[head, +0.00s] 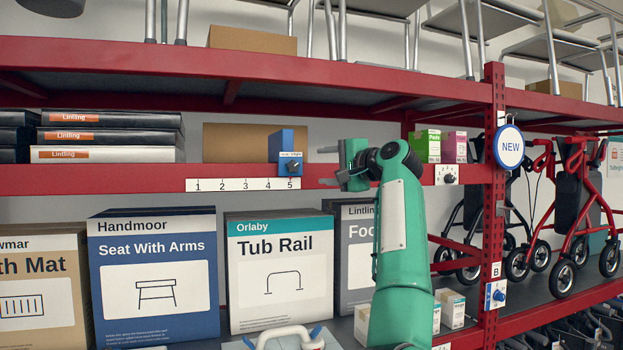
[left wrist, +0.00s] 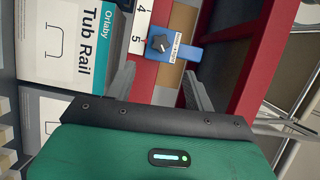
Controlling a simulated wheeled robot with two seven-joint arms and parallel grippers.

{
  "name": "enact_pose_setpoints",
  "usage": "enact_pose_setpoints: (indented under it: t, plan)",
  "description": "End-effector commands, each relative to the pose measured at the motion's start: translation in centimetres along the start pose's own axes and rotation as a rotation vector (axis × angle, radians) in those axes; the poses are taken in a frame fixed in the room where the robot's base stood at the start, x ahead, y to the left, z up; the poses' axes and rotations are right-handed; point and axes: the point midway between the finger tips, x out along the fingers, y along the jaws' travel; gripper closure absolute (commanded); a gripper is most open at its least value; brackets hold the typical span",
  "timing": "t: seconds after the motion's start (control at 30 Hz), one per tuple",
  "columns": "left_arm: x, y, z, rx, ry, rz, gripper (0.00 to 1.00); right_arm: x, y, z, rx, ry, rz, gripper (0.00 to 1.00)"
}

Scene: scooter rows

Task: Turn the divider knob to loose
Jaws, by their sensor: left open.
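The divider knob (head: 292,168) is a dark star-shaped knob on the front of a small blue divider (head: 286,141), at the 5 end of a white number strip on the red shelf edge. A small white label sits above the knob; I cannot read its words or tell the setting. In the left wrist view the knob (left wrist: 159,44) lies ahead, between the lines of my two fingers. My left gripper (head: 313,167) is open, just right of the divider, its fingertips pointing at it. In the left wrist view the gripper (left wrist: 158,72) is empty and apart from the knob. My right gripper is not in view.
The red shelf edge (head: 120,184) runs behind my gripper. Boxes, including Tub Rail (head: 279,265), stand below it. A small dial (head: 446,175) sits right of my arm. A red post (head: 494,230) with a round NEW sign (head: 509,147) stands farther right.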

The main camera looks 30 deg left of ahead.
Motion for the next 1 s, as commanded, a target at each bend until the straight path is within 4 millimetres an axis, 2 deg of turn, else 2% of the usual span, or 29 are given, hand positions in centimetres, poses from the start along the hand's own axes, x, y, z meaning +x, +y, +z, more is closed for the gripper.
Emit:
enact_pose_setpoints:
  t: [0.1,0.23,0.8,0.9,0.97,1.0]
  plan:
    - [-1.8,0.2,0.0,0.0,0.001,0.0,0.46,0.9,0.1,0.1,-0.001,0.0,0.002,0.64]
    - [-2.8,0.1,0.0,0.001,0.0,0.0,0.46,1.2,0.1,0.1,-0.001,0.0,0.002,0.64]
    - [-3.1,0.1,-0.1,0.005,-0.001,-0.001,0.46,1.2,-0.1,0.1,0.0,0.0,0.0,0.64]
    - [-2.7,1.2,-0.6,0.056,-0.005,-0.02,0.46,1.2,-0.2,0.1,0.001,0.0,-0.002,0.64]
    - [-2.3,2.7,-1.4,0.132,-0.01,-0.05,0.46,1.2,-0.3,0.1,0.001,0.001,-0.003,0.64]
    - [-2.0,4.1,-2.1,0.201,-0.015,-0.076,0.46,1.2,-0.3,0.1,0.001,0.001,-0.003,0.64]
